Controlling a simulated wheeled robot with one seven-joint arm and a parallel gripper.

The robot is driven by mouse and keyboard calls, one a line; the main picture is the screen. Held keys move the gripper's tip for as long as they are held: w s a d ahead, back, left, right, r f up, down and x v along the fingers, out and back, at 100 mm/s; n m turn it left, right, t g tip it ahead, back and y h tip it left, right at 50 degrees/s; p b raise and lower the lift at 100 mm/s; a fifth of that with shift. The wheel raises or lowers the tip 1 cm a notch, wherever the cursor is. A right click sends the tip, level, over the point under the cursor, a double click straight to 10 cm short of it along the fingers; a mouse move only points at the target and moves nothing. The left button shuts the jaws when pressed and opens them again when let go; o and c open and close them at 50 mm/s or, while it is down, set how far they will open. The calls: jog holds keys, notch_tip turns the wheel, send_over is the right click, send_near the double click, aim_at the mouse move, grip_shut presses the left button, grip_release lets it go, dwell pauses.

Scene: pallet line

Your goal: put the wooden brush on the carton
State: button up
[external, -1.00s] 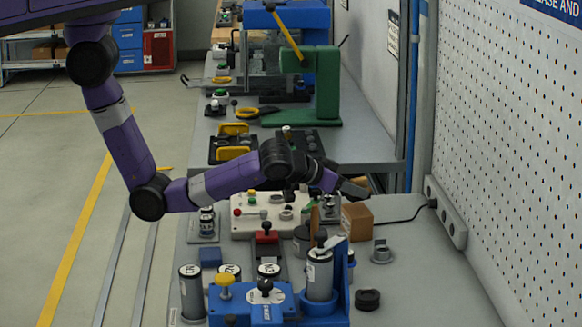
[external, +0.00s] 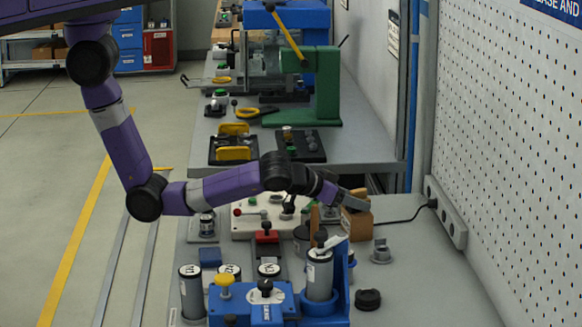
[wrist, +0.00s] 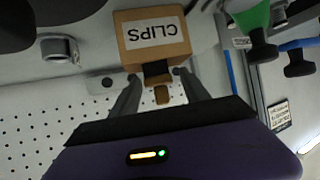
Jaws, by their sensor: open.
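The carton (external: 357,226) is a small brown box standing on the near bench. In the wrist view the carton (wrist: 152,40) shows a white label reading CLIPS. My gripper (external: 360,200) is low over the carton. In the wrist view my gripper (wrist: 158,78) is open, its two fingers spread at the carton's edge. Between the fingers is a small piece with a dark block and a tan wooden end, which looks like the wooden brush (wrist: 161,95). It overlaps the carton's edge in that view; I cannot tell whether it rests on it.
A blue fixture (external: 265,308) with several dark cylinders stands at the front. A pale control panel (external: 250,222) lies left of the carton. A grey holder (external: 381,252) and a black round cap (external: 367,299) stand to the right. The bench's right front is clear.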

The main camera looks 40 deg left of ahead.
jog(key=b+v, duration=0.1)
jog(key=v, duration=1.1)
jog(key=s+d+r+m+h, duration=0.1)
jog(key=d+r+m+h, duration=0.2)
jog(key=d+r+h, duration=0.15)
jog(key=s+a+f+n+t, duration=0.1)
jog(key=s+a+f+t, duration=0.1)
jog(key=a, duration=1.2)
jog(key=s+a+f+n+t, duration=0.1)
jog(key=s+a+t, duration=0.15)
jog(key=a, duration=1.15)
jog(key=s+a+f+n+y, duration=0.2)
jog(key=s+a+y, duration=0.2)
jog(key=a, duration=0.5)
jog(key=s+a+f+n+y, duration=0.1)
jog(key=s+a+n+y, duration=0.2)
jog(key=s+a, duration=0.6)
jog(key=shift+f+n+g+y, duration=0.35)
jog(key=shift+g+y, duration=0.1)
jog(key=shift+y, duration=0.7)
